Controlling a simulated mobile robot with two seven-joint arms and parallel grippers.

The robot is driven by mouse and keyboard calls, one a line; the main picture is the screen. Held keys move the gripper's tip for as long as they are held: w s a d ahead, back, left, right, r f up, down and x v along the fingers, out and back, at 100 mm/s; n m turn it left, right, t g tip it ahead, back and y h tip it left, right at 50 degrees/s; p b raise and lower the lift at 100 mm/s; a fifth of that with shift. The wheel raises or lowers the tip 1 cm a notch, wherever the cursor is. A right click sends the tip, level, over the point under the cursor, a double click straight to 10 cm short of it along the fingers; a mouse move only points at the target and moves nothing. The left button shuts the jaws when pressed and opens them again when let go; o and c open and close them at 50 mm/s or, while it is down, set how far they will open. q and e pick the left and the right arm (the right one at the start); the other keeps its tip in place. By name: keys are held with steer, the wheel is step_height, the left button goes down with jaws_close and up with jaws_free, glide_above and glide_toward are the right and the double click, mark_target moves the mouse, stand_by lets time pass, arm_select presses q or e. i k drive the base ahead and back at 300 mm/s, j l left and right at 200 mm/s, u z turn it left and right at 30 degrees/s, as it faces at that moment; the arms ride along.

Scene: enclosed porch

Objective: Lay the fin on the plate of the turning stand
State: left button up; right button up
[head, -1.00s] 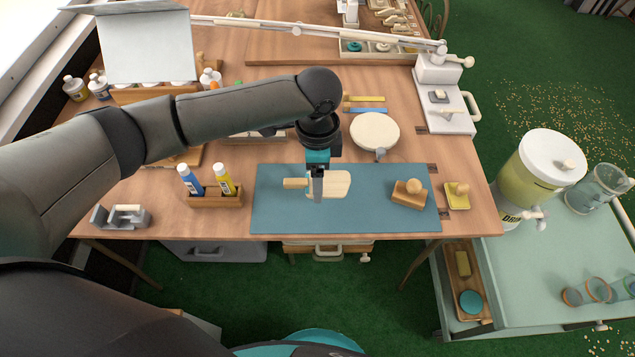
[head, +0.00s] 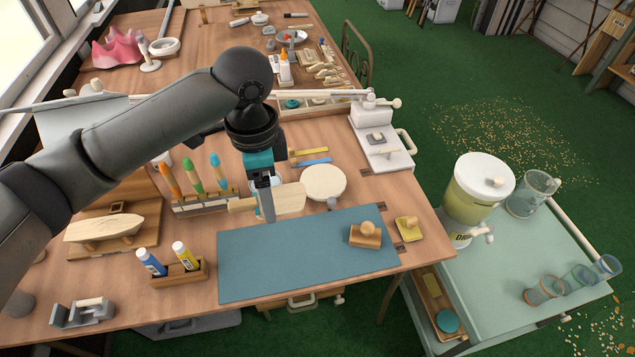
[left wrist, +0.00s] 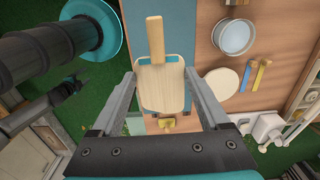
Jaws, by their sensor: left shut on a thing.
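The fin (head: 290,199) is a flat pale wooden piece with a narrower tan tab. My left gripper (head: 268,212) is shut on it and holds it raised, roughly flat, near the far edge of the blue mat. In the left wrist view the fin (left wrist: 160,88) lies between the two fingers, its tab toward the top. The turning stand's round cream plate (head: 323,180) is empty, just right of and behind the fin in the head view; it also shows in the left wrist view (left wrist: 220,84). A dark part at that view's left may be my right gripper (left wrist: 68,88); its jaws are unclear.
The blue mat (head: 270,265) is clear except for a wooden block with a knob (head: 365,236). Yellow and blue rulers (head: 312,157) lie behind the plate. A glue-bottle holder (head: 178,274) and a marker rack (head: 205,203) stand at left.

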mark_target(323, 180)
steer(key=i+z, duration=0.15)
steer(key=z, duration=0.2)
steer(key=i+j+z, duration=0.15)
steer(key=z, duration=0.25)
steer(key=i+j+z, duration=0.1)
steer(key=z, duration=0.25)
